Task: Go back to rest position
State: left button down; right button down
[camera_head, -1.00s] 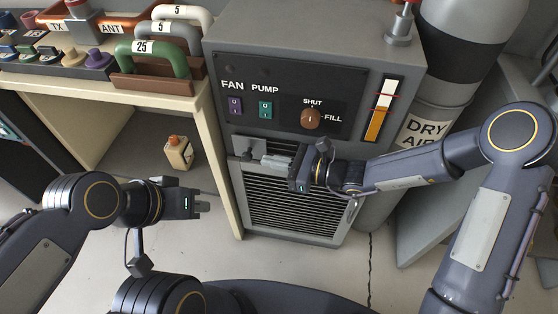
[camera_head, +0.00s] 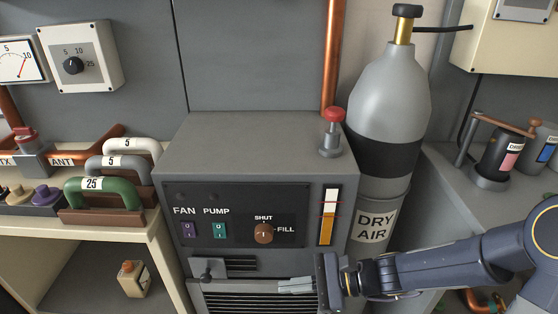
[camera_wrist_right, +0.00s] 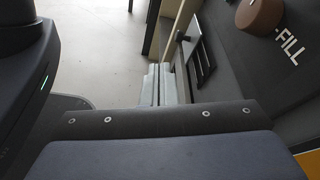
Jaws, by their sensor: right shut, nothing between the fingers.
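My right gripper (camera_head: 297,285) comes in from the right in the head view. It is in front of the lower part of the grey cabinet (camera_head: 230,150), near the slotted plate and grille. Its fingers are together with nothing between them. In the right wrist view the closed fingers (camera_wrist_right: 158,84) point away, with the cabinet's dark panel at the right. My left gripper is not in the head view now.
The cabinet panel has FAN (camera_head: 189,229) and PUMP (camera_head: 219,230) switches and a brown SHUT/FILL knob (camera_head: 263,233). A grey DRY AIR cylinder (camera_head: 390,100) stands behind at the right. A wooden bench with handled blocks (camera_head: 105,196) is at the left.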

jog(key=s+d+r+n+t+h, duration=0.3)
jog(key=s+d+n+h, duration=0.2)
jog(key=s+d+n, duration=0.3)
jog(key=s+d+r+n+t+h, duration=0.2)
jog(key=s+d+r+n+h, duration=0.35)
jog(key=d, duration=0.45)
notch_tip(320, 180, up, 17)
jog(key=s+p, duration=0.1)
jog(key=p, duration=1.9)
jog(key=shift+s+r, duration=0.15)
